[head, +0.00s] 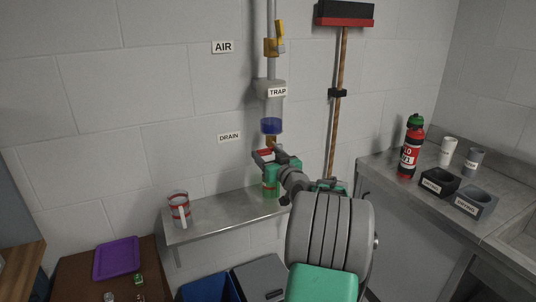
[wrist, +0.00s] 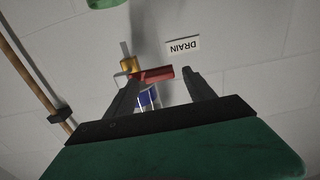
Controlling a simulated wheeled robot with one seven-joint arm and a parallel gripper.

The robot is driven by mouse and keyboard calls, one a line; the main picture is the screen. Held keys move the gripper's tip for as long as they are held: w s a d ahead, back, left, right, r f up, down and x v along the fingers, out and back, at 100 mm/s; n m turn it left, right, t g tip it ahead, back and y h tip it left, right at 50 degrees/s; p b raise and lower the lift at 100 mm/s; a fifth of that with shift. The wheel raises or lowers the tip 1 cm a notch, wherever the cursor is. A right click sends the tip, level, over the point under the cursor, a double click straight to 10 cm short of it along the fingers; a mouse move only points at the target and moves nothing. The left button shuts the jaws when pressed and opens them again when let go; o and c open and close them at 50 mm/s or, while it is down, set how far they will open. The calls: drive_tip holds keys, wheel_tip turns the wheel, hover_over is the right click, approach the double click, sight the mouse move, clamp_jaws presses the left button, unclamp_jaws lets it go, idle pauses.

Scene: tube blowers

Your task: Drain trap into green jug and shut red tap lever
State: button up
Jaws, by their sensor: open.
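The trap (head: 270,102) hangs on the wall pipe, with blue liquid (head: 271,125) in its clear bowl. The brass drain tap (wrist: 129,64) is below the bowl; in the wrist view, which is upside down, its red lever (wrist: 158,74) sticks out sideways, across the outlet. My gripper (wrist: 160,84) is open, with the lever at its fingertips, roughly between them; I cannot tell whether they touch. The green jug (head: 269,188) stands on the shelf under the tap, partly hidden by my gripper; its contents are hidden. No falling stream is visible.
A yellow-handled valve (head: 274,45) is above the trap. A broom (head: 341,90) hangs to the right. A red bottle (head: 411,150), cups and dark holders stand on the right counter.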

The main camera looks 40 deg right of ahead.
drive_tip(key=shift+c, duration=0.3)
clamp_jaws()
idle(0.3)
